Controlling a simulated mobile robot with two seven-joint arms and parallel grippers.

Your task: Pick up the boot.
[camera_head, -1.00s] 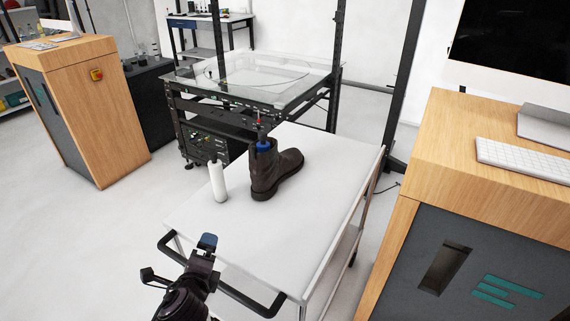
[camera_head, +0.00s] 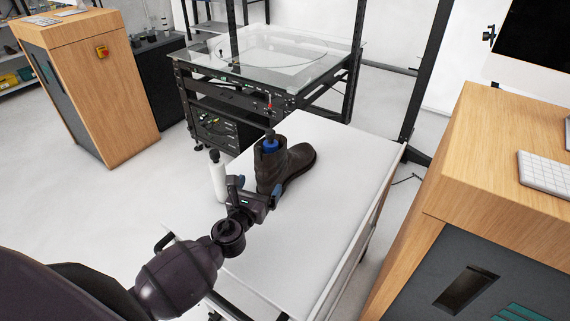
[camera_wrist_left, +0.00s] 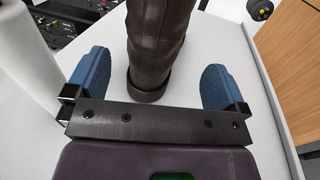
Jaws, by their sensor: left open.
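A dark brown boot (camera_head: 290,165) with a blue item in its top stands upright on the white cart top (camera_head: 322,215), its toe pointing right. My left gripper (camera_head: 253,185) is just in front of the boot on its near left side. In the left wrist view the gripper (camera_wrist_left: 148,85) is open, with one blue finger on each side of the boot shaft (camera_wrist_left: 152,45). Gaps show between both fingers and the boot, so it is not held. My right gripper is not in view.
A white cylinder (camera_head: 218,180) stands close left of the boot, near my left gripper; it also shows in the left wrist view (camera_wrist_left: 22,70). The glass-topped turntable (camera_head: 270,60) is behind the cart. A wooden cabinet (camera_head: 500,170) stands at the right. The cart's right side is clear.

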